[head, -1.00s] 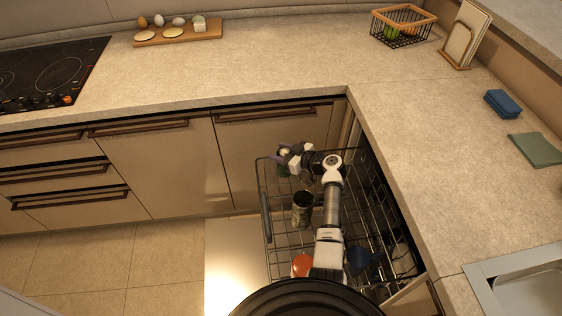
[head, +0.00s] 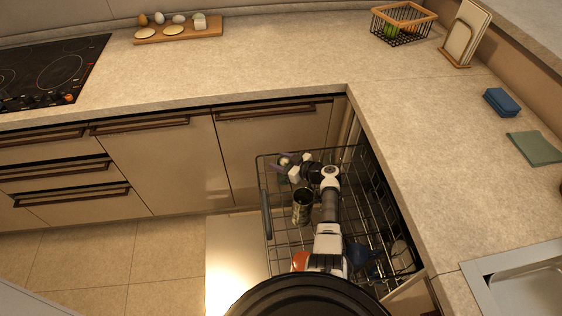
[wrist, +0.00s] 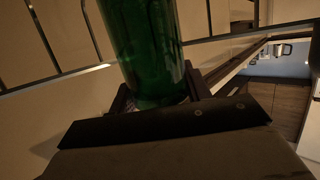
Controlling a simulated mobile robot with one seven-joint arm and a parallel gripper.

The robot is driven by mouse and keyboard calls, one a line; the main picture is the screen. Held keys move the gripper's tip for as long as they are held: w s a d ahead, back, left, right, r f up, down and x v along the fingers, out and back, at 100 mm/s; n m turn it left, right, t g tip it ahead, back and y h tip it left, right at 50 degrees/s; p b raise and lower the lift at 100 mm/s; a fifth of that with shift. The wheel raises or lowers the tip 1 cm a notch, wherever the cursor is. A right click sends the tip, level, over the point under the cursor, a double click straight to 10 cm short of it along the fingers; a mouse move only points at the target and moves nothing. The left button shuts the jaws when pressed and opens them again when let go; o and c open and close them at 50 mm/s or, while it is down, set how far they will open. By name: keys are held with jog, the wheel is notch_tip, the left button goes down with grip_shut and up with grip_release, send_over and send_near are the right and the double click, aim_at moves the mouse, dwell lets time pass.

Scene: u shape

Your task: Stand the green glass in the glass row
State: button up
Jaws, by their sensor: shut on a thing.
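The green glass (wrist: 148,50) fills the upper middle of the wrist view, with its lower part between the two dark fingers of my gripper (wrist: 158,92). My gripper is shut on it. In the head view my gripper (head: 285,164) is at the far left part of an open wire dishwasher rack (head: 264,222); the glass is mostly hidden there by the gripper and wrist. I cannot tell from these views whether the glass touches the rack or which row is the glass row.
A dark cylindrical container (head: 302,208) stands in the rack near my arm. A red-orange item (head: 299,260) and a blue item (head: 361,256) are nearer, partly hidden by my arm. The counter edge (head: 372,150) borders the rack on the right; cabinet fronts (head: 270,150) lie behind.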

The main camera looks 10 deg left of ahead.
jog(key=o, duration=1.2)
jog(key=b+v, duration=0.2)
jog(key=v, duration=1)
jog(key=shift+r, duration=0.1)
